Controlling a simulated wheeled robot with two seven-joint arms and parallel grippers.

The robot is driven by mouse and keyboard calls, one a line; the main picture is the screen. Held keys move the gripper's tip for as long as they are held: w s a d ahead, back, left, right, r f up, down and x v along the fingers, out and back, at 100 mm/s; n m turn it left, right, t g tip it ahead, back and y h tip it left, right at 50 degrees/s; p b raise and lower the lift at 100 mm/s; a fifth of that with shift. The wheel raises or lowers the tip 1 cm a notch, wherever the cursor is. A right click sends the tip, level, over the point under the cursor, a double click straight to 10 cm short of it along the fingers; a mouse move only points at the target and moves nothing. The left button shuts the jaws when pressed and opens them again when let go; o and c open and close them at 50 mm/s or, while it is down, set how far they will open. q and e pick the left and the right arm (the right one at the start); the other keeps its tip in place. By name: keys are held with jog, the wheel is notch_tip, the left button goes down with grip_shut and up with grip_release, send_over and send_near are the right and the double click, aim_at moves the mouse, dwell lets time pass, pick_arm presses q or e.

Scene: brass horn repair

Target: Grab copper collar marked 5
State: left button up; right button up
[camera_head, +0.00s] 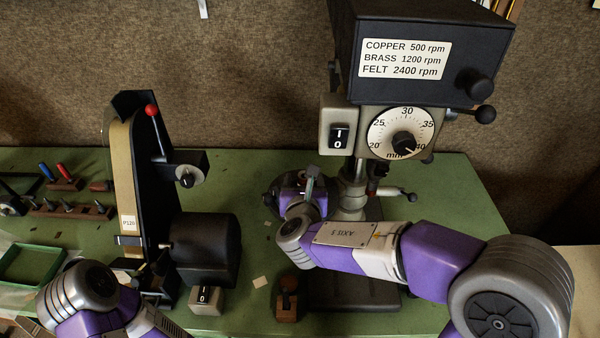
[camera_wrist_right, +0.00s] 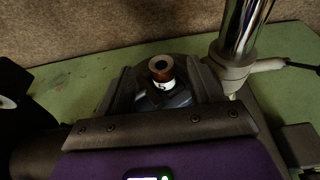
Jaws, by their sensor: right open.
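In the right wrist view a small copper collar (camera_wrist_right: 161,69) stands upright with its round hole facing up. It bears a white label with a dark mark that looks like a 5, partly cut off. My right gripper (camera_wrist_right: 166,78) is open, with one finger on each side of the collar and visible gaps between. In the head view my right gripper (camera_head: 308,184) is beside the drill press column, and the collar is too small or hidden to make out there. My left arm shows at the lower left, but its gripper is out of view.
The drill press (camera_head: 420,60) stands close behind my right gripper, its chrome column (camera_wrist_right: 244,30) just right of it in the wrist view. A belt sander (camera_head: 205,248) stands left on the green bench (camera_head: 250,170). A green tray (camera_head: 30,265) is farther left.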

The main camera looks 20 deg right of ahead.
jog(key=shift+d+f, duration=0.1)
jog(key=shift+d, duration=0.1)
jog(key=x, duration=0.5)
jog(key=shift+a+f, duration=0.2)
jog(key=shift+a, duration=0.05)
jog(key=shift+s, duration=0.15)
jog(key=shift+c, duration=1.2)
jog(key=c, duration=0.9)
jog(key=shift+r, duration=0.1)
